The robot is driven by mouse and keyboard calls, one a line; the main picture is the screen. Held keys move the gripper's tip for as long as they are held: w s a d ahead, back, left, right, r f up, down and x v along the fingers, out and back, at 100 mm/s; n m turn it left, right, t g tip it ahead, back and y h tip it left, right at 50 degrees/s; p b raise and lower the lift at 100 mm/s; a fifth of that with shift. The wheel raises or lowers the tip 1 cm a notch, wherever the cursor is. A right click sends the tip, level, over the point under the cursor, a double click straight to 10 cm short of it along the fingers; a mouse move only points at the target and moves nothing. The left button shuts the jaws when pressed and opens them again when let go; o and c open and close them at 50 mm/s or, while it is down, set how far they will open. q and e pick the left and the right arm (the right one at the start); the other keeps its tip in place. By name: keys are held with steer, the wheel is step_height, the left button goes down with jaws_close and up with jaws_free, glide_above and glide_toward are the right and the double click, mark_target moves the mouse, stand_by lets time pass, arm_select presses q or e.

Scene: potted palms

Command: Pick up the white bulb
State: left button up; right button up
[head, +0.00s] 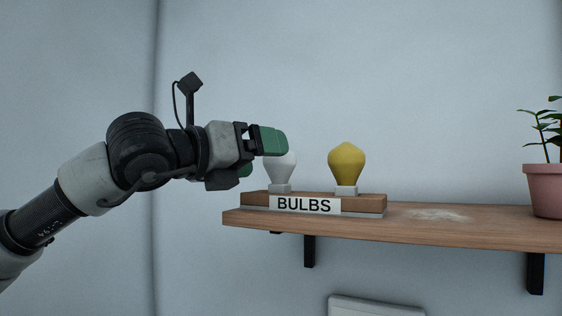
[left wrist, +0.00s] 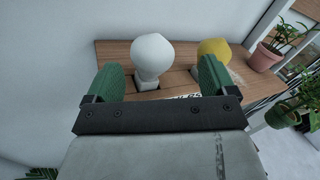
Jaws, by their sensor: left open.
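The white bulb (head: 281,170) stands upright in a socket at the left of a wooden block labelled BULBS (head: 304,205) on a wall shelf. My left gripper (head: 264,155) is at the bulb, and a green finger hides part of the bulb's top in the head view. In the left wrist view the white bulb (left wrist: 152,55) shows between the two open green fingers (left wrist: 161,78), nearer the left one. Clear gaps show on both sides there. A yellow bulb (head: 347,164) stands to the right in its own socket. My right gripper is not in view.
The wooden shelf (head: 480,225) carries a pink potted plant (head: 545,190) at the right. A pale powdery patch (head: 438,215) lies on the shelf between block and pot. The wall is close behind. The air left of the shelf is clear apart from my arm.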

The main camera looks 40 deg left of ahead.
mark_target(267, 160)
arm_select(q)
steer(key=w+p, duration=0.2)
steer(key=w, duration=0.1)
steer(key=w+p, duration=0.1)
steer(key=shift+w+a+f, duration=0.15)
steer(key=shift+a, duration=0.25)
steer(key=shift+w+d+p, duration=0.35)
steer(key=shift+w+p, duration=0.05)
steer(key=shift+w, duration=0.15)
steer(key=shift+w+f, duration=0.1)
steer(key=shift+w, duration=0.05)
steer(key=shift+a+f, duration=0.1)
steer(key=shift+a, duration=0.05)
steer(key=shift+a, duration=0.1)
steer(key=c, duration=1)
